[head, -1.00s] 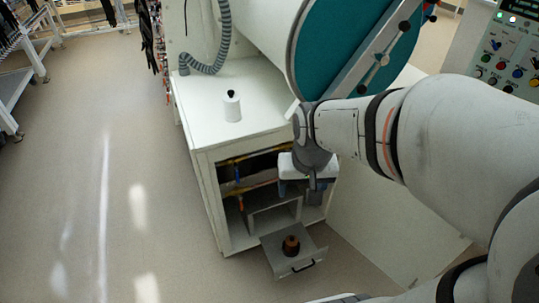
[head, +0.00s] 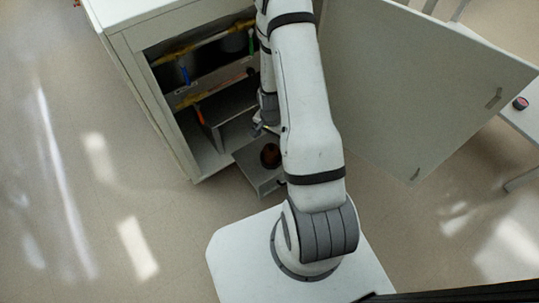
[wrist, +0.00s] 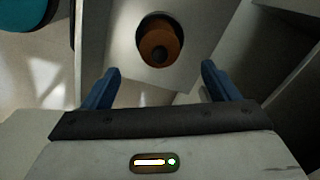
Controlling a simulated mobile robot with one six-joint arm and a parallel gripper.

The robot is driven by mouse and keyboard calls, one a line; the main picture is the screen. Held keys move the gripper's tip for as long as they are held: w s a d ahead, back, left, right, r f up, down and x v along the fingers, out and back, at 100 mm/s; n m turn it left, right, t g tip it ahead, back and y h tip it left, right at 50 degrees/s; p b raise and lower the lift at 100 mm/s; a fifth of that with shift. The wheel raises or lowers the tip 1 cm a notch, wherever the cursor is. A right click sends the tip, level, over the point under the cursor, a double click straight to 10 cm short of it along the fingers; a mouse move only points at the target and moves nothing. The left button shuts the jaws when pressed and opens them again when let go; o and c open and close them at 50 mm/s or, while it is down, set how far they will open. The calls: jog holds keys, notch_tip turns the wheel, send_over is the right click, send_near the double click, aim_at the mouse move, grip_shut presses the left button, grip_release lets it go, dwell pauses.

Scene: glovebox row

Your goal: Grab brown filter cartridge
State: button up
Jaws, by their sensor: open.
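The brown filter cartridge (wrist: 160,44) stands in the pulled-out drawer (wrist: 190,75) of the cabinet, seen from above in the wrist view. It also shows in the head view (head: 270,155), partly hidden by my arm. My gripper (wrist: 160,82) is open, with its two blue fingers apart and nothing between them. The cartridge lies beyond the fingertips, roughly centred between them in the wrist view. In the head view my gripper (head: 262,125) is mostly hidden behind my arm, beside the drawer.
The white cabinet (head: 125,50) stands open, with yellow pipes (head: 190,52) and a grey shelf inside above the drawer. Its open door (head: 420,85) stands to the right of my arm. A small table (head: 525,115) is at the far right. The floor at left is clear.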

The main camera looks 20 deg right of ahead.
aim_at(271, 147)
notch_tip(271, 147, down, 4)
jog(key=shift+f+b, duration=0.1)
jog(key=shift+b, duration=0.35)
notch_tip(271, 147, down, 6)
jog(key=b, duration=0.2)
jog(key=shift+b, duration=0.35)
jog(key=c, duration=1.1)
jog(key=shift+r, duration=0.2)
